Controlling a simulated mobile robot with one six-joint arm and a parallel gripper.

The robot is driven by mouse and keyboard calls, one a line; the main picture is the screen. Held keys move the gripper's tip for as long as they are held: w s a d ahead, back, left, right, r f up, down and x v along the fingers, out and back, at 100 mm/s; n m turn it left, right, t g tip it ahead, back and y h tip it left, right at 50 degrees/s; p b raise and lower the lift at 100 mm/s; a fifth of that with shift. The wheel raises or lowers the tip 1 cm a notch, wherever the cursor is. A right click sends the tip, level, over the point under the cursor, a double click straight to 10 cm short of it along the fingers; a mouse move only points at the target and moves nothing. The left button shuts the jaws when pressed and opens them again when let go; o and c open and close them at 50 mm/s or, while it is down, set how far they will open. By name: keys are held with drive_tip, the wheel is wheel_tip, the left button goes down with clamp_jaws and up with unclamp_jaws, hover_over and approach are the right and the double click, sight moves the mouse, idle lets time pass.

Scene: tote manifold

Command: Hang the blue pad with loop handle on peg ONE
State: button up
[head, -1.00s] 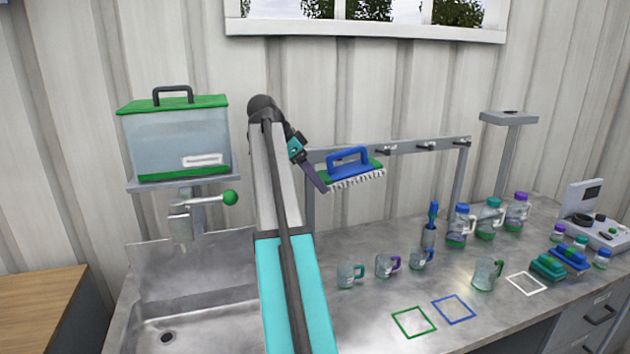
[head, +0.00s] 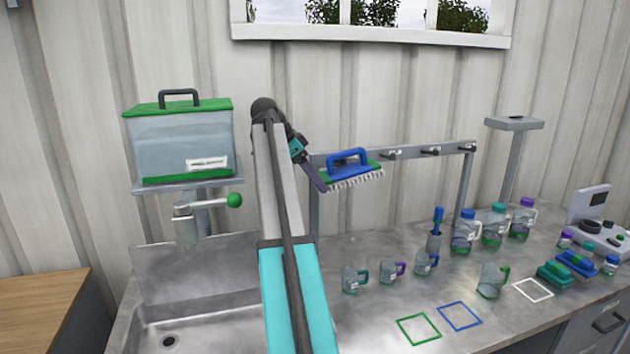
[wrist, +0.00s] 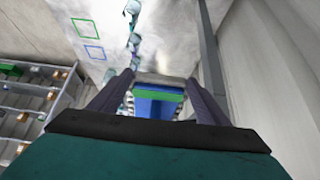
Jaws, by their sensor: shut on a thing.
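The blue pad with loop handle (head: 352,173) has a blue top, a green layer and white bristles below. It shows in front of the left part of the rail in the head view, about level, loop upward. My gripper (head: 323,184) is shut on it from the left. In the wrist view the pad (wrist: 157,108) sits between the two fingers of my gripper (wrist: 160,85). The grey peg rail (head: 410,152) shows several dark pegs to the pad's right. No peg number is readable. The rail behind the pad is hidden, so I cannot tell whether pad and rail touch.
Below the rail, several mugs (head: 393,272), a brush in a holder (head: 434,240) and lidded jars (head: 466,232) stand on the metal counter. A sink (head: 190,325) and a green-lidded tank (head: 180,142) are at left. The air right of the pad is clear.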

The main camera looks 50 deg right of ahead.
drive_tip(key=w+d, duration=0.2)
drive_tip(key=w, duration=0.1)
drive_tip(key=shift+d+f+b, duration=0.15)
drive_tip(key=shift+b, duration=0.25)
